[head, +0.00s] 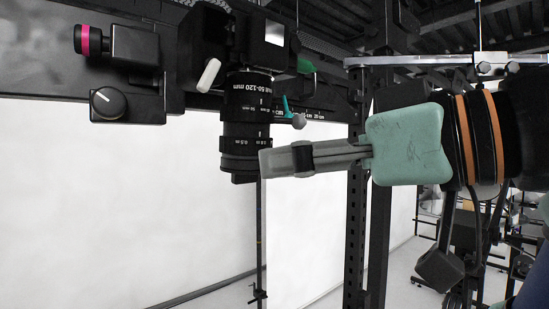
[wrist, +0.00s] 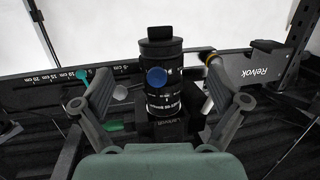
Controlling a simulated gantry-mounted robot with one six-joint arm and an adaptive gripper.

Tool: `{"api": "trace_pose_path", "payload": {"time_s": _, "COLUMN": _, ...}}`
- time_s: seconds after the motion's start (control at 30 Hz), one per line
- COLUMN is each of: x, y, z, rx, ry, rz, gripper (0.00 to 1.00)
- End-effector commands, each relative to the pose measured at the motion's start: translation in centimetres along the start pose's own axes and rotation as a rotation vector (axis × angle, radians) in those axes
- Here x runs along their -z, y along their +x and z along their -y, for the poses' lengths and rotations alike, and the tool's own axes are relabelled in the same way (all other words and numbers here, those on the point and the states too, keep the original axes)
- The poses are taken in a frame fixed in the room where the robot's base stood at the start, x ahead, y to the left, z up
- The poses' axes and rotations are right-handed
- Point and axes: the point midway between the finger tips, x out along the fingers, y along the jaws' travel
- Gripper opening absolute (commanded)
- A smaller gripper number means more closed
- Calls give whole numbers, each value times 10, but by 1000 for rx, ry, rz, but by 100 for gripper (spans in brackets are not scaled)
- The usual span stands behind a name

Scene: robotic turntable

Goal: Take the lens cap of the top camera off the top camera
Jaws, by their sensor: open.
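The top camera's black zoom lens (head: 246,118) points straight down in the head view. The dark lens cap (head: 239,166) sits on its lower end, with a small tab below. In the wrist view the lens (wrist: 163,88) stands in the middle and the cap (wrist: 160,36) is at its upper end. My gripper (head: 264,161) comes in level from the right, its tip beside the lower end of the lens. In the wrist view my gripper (wrist: 157,74) is open and empty, one finger each side of the lens with gaps. One finger is mostly hidden in the head view.
The camera body (head: 213,45) hangs from a black rail above the lens. A knob block (head: 128,103) sits left of it. A black upright post (head: 355,215) stands behind my gripper. Below the lens is free room.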

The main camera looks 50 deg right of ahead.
Motion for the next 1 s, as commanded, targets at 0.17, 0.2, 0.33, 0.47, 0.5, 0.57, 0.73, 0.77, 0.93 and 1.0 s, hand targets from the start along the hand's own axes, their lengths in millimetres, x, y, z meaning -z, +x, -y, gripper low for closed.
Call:
{"api": "trace_pose_path", "payload": {"time_s": 0.17, "x": 1, "y": 26, "z": 2, "rx": 6, "ry": 2, "rz": 2, "gripper": 97}}
{"api": "trace_pose_path", "payload": {"time_s": 0.2, "x": 1, "y": 33, "z": 1, "rx": 6, "ry": 3, "rz": 2, "gripper": 97}}
{"api": "trace_pose_path", "payload": {"time_s": 0.33, "x": 1, "y": 56, "z": 1, "rx": 5, "ry": 2, "rz": 2, "gripper": 97}}
{"api": "trace_pose_path", "payload": {"time_s": 0.47, "x": 0, "y": 71, "z": 1, "rx": 3, "ry": 2, "rz": 2, "gripper": 97}}
{"api": "trace_pose_path", "payload": {"time_s": 0.5, "x": 0, "y": 74, "z": 1, "rx": 3, "ry": 1, "rz": 1, "gripper": 97}}
{"api": "trace_pose_path", "payload": {"time_s": 0.57, "x": 0, "y": 76, "z": 1, "rx": 2, "ry": 1, "rz": 1, "gripper": 97}}
{"api": "trace_pose_path", "payload": {"time_s": 0.73, "x": -1, "y": 77, "z": 0, "rx": 1, "ry": 1, "rz": 0, "gripper": 97}}
{"api": "trace_pose_path", "payload": {"time_s": 0.77, "x": -1, "y": 77, "z": 0, "rx": 1, "ry": 1, "rz": 0, "gripper": 97}}
{"api": "trace_pose_path", "payload": {"time_s": 0.93, "x": -1, "y": 77, "z": 0, "rx": 1, "ry": 1, "rz": 0, "gripper": 74}}
{"api": "trace_pose_path", "payload": {"time_s": 1.0, "x": -1, "y": 77, "z": 0, "rx": 1, "ry": 1, "rz": 0, "gripper": 62}}
